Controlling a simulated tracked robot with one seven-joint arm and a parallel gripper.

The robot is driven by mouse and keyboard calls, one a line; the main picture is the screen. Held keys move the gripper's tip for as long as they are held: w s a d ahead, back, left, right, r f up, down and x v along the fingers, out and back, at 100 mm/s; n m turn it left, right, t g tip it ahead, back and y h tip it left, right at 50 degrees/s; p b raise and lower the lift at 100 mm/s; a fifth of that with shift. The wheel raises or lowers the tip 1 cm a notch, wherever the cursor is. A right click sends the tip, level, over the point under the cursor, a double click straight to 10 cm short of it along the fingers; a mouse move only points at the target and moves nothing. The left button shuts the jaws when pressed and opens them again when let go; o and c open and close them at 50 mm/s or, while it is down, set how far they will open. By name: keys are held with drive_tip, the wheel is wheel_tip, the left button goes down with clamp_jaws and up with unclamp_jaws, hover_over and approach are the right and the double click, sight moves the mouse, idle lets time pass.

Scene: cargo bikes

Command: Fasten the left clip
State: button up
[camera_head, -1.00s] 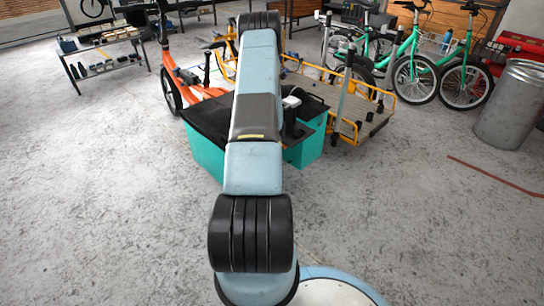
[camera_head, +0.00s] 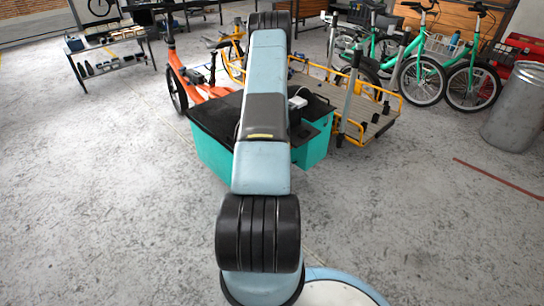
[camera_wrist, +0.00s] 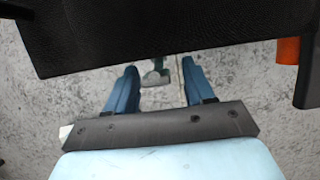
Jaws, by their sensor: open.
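The cargo box (camera_head: 212,158) is teal with a black lid (camera_head: 214,112); it stands on the floor side of an orange bike, partly behind my arm. In the wrist view the black textured lid (camera_wrist: 150,30) fills the top. A small grey-green piece (camera_wrist: 157,75), which looks like the clip, shows below the lid's edge; I cannot tell whether it is fastened. My gripper (camera_wrist: 160,66) is open, its two blue fingers one on each side of this piece, with gaps. I see no contact. My arm hides the gripper in the head view.
An orange part (camera_wrist: 288,50) shows beside the lid at right. A wooden cargo bed with yellow rails (camera_head: 372,125) stands right of the box. Green bikes (camera_head: 420,75), a metal bin (camera_head: 515,110) and a table (camera_head: 105,42) are farther off. The front floor is clear.

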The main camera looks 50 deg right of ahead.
drive_tip(key=shift+r, duration=0.1)
drive_tip(key=v, duration=1.3)
drive_tip(key=shift+r, duration=0.25)
drive_tip(key=shift+s, duration=0.15)
